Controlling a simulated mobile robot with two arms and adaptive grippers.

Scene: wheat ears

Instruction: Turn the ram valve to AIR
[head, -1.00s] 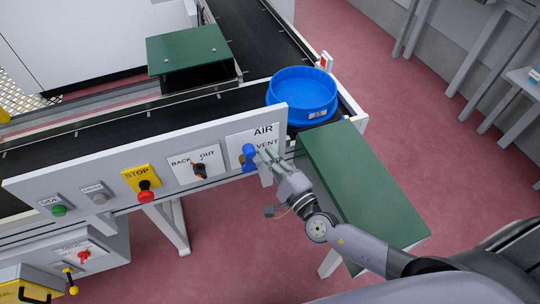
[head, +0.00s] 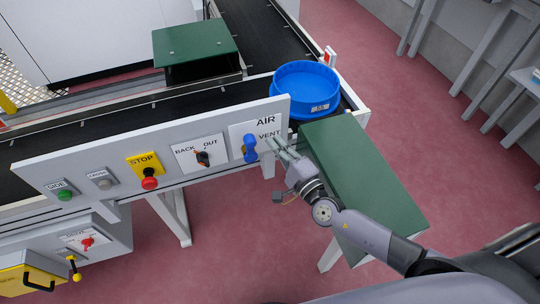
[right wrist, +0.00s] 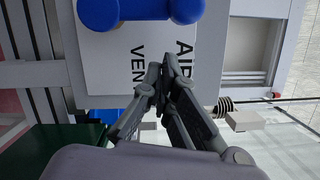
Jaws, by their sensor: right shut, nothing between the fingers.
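The ram valve is a blue handle (head: 250,149) on a white plate (head: 240,131) at the right end of the grey control panel. The plate reads AIR at the top and VENT below it, right of the handle. The handle stands upright along the panel's height. In the right wrist view the blue handle (right wrist: 145,9) lies across the top edge, partly cut off, with the lettering turned sideways. My right gripper (head: 272,144) is shut and empty, just right of the handle and apart from it. My left gripper is out of view.
The panel also carries a BACK/OUT knob (head: 203,159), a red STOP button (head: 149,183) and a green button (head: 66,195). A blue round tub (head: 305,90) sits on the conveyor behind. A green table (head: 365,190) lies beneath my right arm.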

